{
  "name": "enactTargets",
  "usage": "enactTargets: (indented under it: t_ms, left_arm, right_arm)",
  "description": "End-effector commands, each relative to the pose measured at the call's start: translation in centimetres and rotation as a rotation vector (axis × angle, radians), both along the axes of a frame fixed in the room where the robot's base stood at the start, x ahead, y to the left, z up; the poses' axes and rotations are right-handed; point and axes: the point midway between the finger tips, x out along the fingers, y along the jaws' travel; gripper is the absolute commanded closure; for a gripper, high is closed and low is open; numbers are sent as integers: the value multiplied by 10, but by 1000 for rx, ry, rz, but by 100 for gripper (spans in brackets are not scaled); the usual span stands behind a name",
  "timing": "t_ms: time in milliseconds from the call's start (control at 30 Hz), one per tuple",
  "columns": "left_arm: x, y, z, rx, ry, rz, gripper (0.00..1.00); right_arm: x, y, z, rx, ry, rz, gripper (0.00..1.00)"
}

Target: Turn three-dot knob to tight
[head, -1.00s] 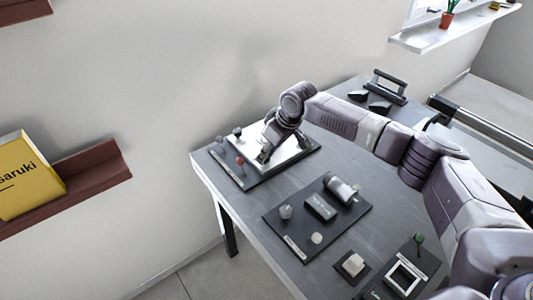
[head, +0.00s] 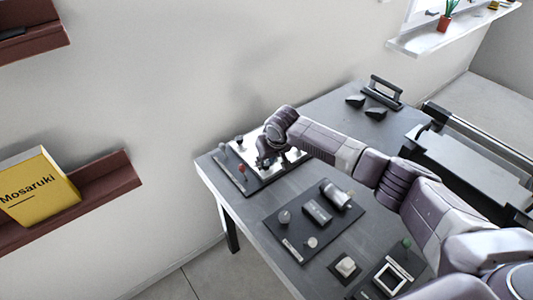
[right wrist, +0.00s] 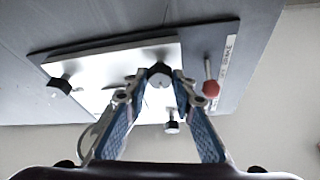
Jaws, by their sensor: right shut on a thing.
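A white panel (head: 294,155) on a dark board lies at the far left end of the grey table, and it also shows in the right wrist view (right wrist: 105,72). My right gripper (right wrist: 160,82) has its fingers on both sides of a dark knob (right wrist: 159,72) at the panel's middle and is shut on it. Dots on this knob cannot be made out. Two other dark knobs (right wrist: 60,86) (right wrist: 172,126) stand on the panel, apart from the fingers. In the head view my right gripper (head: 264,161) is over the panel and hides part of it. My left gripper is not in view.
A red-tipped lever (right wrist: 210,88) stands on the board close beside one finger. A second dark board (head: 320,222) with several parts lies nearer on the table (head: 260,212). A handle fixture (head: 385,91) stands at the back. The wall is close behind the panel.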

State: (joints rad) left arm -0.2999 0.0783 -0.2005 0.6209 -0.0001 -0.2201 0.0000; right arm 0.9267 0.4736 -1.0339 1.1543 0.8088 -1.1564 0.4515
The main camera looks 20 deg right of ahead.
Motion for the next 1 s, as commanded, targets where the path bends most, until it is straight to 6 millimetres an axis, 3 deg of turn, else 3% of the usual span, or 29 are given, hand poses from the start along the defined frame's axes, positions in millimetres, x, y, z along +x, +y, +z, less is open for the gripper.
enactTargets:
  t_ms: [33, 100, 400, 667, 1000]
  left_arm:
    - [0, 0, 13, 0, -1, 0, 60]
    - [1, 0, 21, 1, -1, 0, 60]
    - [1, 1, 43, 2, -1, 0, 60]
    - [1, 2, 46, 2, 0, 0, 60]
    - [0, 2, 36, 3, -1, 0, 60]
  right_arm:
    - [-1, 2, 7, 1, 2, -44, 100]
    - [-1, 2, 6, 1, 3, -111, 100]
    - [0, 5, 3, 2, 2, -396, 100]
    - [1, 6, 1, 0, 1, -641, 100]
    - [3, 6, -1, 0, -1, -902, 100]
